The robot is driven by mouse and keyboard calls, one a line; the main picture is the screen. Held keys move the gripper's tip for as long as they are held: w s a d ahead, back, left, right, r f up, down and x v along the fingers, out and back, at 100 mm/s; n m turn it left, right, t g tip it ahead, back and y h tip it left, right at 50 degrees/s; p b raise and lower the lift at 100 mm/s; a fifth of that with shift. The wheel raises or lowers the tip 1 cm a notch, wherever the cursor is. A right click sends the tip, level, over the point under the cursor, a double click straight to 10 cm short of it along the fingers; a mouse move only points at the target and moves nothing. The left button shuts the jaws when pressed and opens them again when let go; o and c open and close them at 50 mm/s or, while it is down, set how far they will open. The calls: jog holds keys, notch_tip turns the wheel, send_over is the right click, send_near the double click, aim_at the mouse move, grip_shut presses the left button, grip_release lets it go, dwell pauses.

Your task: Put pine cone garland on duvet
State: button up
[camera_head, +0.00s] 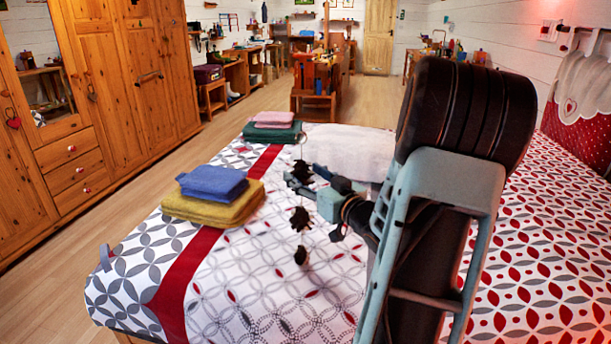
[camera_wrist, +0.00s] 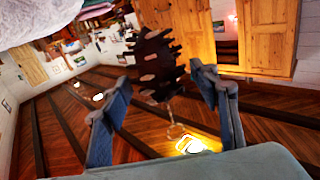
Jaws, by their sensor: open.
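The pine cone garland (camera_head: 300,218) is a vertical string of dark brown cones with a thin wire loop at its top. In the head view it hangs over the duvet (camera_head: 240,268), which is white with grey and red patterns and a red band. My gripper (camera_head: 302,183) is open around the upper part of the garland. In the wrist view, a cone (camera_wrist: 155,62) shows between my two spread fingers (camera_wrist: 163,78). I cannot tell whether a finger touches it, or whether the lowest cone touches the duvet.
A blue towel (camera_head: 212,183) on a yellow towel (camera_head: 213,206) lies left of the garland. Pink and green towels (camera_head: 272,130) lie at the far edge. A white folded cloth (camera_head: 348,150) lies behind my gripper. The duvet's front left is clear. A wooden wardrobe (camera_head: 110,85) stands left.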

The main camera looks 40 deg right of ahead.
jog(key=shift+s+r, duration=0.1)
jog(key=shift+r, duration=0.2)
jog(key=s+a+p, duration=0.1)
jog(key=s+p, duration=0.1)
jog(key=s, duration=0.9)
jog(key=shift+s+f, duration=0.15)
jog(key=shift+s, duration=0.25)
